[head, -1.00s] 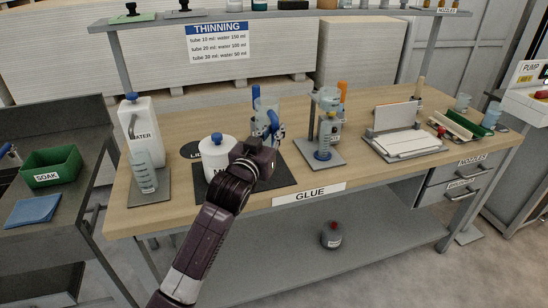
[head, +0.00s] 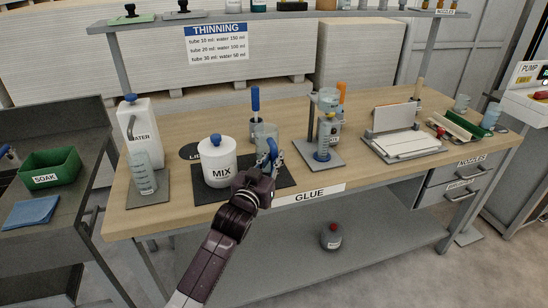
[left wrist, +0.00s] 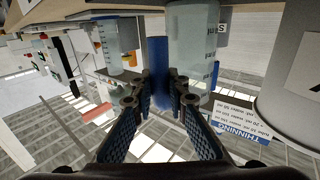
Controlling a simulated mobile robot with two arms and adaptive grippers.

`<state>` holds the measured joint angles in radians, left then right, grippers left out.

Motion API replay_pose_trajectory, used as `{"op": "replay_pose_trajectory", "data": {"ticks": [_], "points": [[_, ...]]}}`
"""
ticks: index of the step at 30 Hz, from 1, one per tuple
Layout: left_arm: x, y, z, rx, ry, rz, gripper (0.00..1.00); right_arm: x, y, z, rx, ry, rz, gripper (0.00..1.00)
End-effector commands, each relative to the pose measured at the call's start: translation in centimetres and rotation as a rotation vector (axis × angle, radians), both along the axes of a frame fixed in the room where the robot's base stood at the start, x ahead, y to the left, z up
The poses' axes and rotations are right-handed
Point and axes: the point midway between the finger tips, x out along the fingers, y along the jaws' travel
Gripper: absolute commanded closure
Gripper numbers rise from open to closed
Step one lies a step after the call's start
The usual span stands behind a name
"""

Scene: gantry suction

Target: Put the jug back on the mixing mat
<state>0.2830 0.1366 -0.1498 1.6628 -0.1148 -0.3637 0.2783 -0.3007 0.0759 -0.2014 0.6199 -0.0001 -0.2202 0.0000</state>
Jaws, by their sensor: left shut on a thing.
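The clear jug (head: 265,135) is upright over the back right part of the dark mixing mat (head: 240,196). My left gripper (head: 270,156) is in front of it, with its fingers shut on the jug's blue handle (left wrist: 158,60). In the left wrist view the fingertips (left wrist: 164,88) close around that blue strip, beside the clear, marked wall of the jug (left wrist: 194,45). The gripper hides the jug's base in the head view, so I cannot tell whether it touches the mat. My right gripper is not in view.
The white MIX pot (head: 218,165) stands on the mat, close left of my gripper. A tall blue handle (head: 255,98) rises behind the jug. A stand with a clear cylinder (head: 328,110) is to the right.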

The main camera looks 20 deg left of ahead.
Motion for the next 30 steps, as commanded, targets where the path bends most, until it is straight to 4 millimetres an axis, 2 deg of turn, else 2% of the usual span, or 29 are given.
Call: {"op": "replay_pose_trajectory", "data": {"ticks": [1, 2, 6, 17, 23, 30], "points": [[0.0, 0.0, -0.2, 0.0, 0.0, 0.0, 1.0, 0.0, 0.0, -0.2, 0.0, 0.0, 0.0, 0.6], [0.0, 0.0, -0.2, 0.0, 0.001, 0.0, 0.83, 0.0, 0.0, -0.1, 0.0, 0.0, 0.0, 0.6], [0.0, 0.0, -0.2, 0.0, 0.001, 0.0, 0.69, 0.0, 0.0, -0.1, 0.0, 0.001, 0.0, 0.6], [-0.1, 0.0, 0.3, 0.0, 0.002, 0.0, 0.69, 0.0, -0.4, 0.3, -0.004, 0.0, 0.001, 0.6], [-2.8, 0.2, 0.5, -0.001, 0.005, 0.0, 0.69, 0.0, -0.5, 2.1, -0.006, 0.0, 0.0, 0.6], [-7.4, 0.5, 0.4, -0.002, 0.006, 0.0, 0.69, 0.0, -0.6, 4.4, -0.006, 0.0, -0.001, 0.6]]}}
